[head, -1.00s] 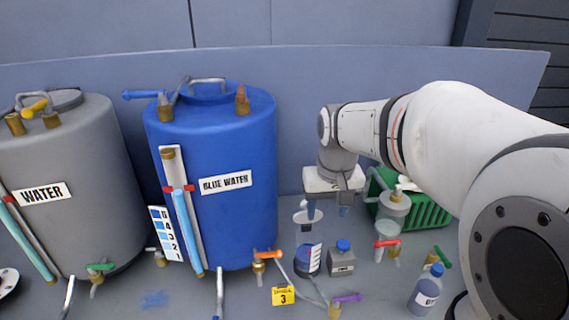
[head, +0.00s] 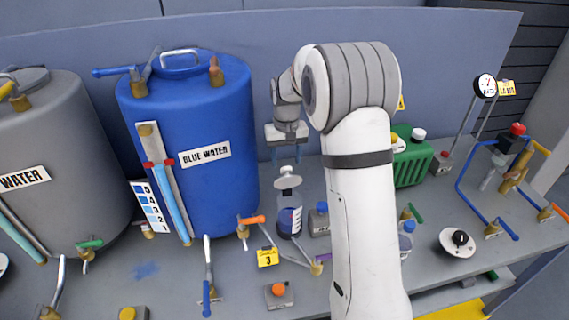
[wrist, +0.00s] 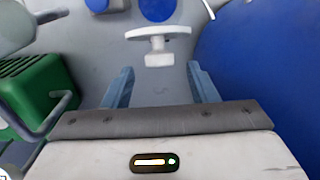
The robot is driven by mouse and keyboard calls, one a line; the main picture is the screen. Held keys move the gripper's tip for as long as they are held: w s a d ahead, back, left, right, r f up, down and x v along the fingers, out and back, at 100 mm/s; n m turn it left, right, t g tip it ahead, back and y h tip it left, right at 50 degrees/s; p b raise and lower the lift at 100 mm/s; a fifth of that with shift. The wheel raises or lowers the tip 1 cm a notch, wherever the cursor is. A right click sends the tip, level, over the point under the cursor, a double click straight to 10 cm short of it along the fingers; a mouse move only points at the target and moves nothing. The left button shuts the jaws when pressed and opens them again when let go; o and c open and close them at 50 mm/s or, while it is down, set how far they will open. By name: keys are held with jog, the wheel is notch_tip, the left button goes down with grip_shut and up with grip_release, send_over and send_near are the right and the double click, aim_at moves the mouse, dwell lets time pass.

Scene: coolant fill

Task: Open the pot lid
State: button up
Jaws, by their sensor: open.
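A small clear pot (head: 290,214) with dark blue contents and a scale label stands on the bench, right of the blue tank. Its pale lid (head: 288,183) with a small knob is on top. My gripper (head: 286,154) hangs just above this lid, fingers down, open and empty. In the wrist view my two blue-grey fingers (wrist: 161,86) are spread wide, and a white handle-like part (wrist: 158,47), which seems to belong to the lid, shows ahead between them. It looks apart from both fingers.
The blue water tank (head: 205,110) stands close left of my gripper. Taps and a yellow tag (head: 268,258) lie in front.

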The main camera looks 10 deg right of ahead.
jog(key=shift+f, duration=1.65)
jog(key=shift+c, duration=0.2)
grip_shut()
